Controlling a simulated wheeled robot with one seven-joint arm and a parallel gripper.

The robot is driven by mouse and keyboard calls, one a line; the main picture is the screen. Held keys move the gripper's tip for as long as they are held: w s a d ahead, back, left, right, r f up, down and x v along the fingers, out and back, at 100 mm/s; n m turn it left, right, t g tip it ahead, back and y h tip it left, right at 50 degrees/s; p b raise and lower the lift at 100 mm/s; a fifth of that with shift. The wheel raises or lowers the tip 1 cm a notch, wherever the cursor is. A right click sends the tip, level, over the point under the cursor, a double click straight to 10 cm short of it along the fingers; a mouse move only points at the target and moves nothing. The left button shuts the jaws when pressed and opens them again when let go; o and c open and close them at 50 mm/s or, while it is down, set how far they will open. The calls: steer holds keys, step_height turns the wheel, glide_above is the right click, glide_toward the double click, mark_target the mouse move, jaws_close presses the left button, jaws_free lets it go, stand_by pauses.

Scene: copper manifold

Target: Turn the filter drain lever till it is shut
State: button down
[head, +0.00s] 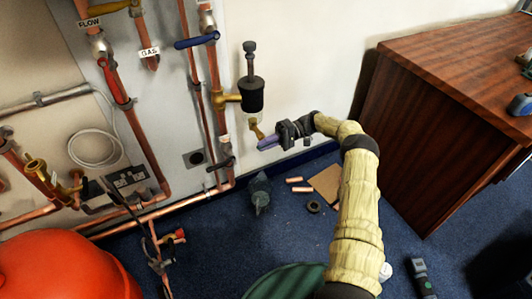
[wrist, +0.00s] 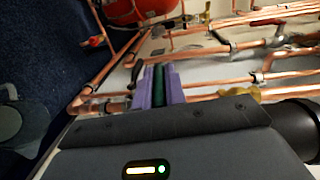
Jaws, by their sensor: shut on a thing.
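The filter (head: 252,95) is a black canister with a clear lower bowl, mounted beside the copper pipes in the head view. A brass drain fitting (head: 256,129) hangs below it. My gripper (head: 265,143) comes from the right, with its purple fingertips at the fitting's lower end. In the wrist view the purple fingers (wrist: 158,75) are shut on a narrow dark green piece, the drain lever (wrist: 158,88). Brass (wrist: 240,94) shows to the right of the fingers there. The fingers hide the lever in the head view, and its exact angle cannot be told.
Copper pipes with a blue lever (head: 196,41) and a red lever (head: 120,92) stand left of the filter. A wooden cabinet (head: 420,120) is at right. A red vessel (head: 65,270) is lower left. Cardboard (head: 325,184) and pipe offcuts lie on the blue carpet.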

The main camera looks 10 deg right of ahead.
steer(key=shift+f+y+b, duration=0.1)
steer(key=shift+y+b, duration=0.8)
steer(key=shift+b, duration=0.1)
steer(key=c, duration=1.5)
jaws_free()
steer(key=shift+o, duration=0.2)
steer(key=shift+d, duration=0.2)
steer(key=b+v, duration=0.7)
steer(key=b, duration=0.1)
steer(key=shift+f, duration=0.2)
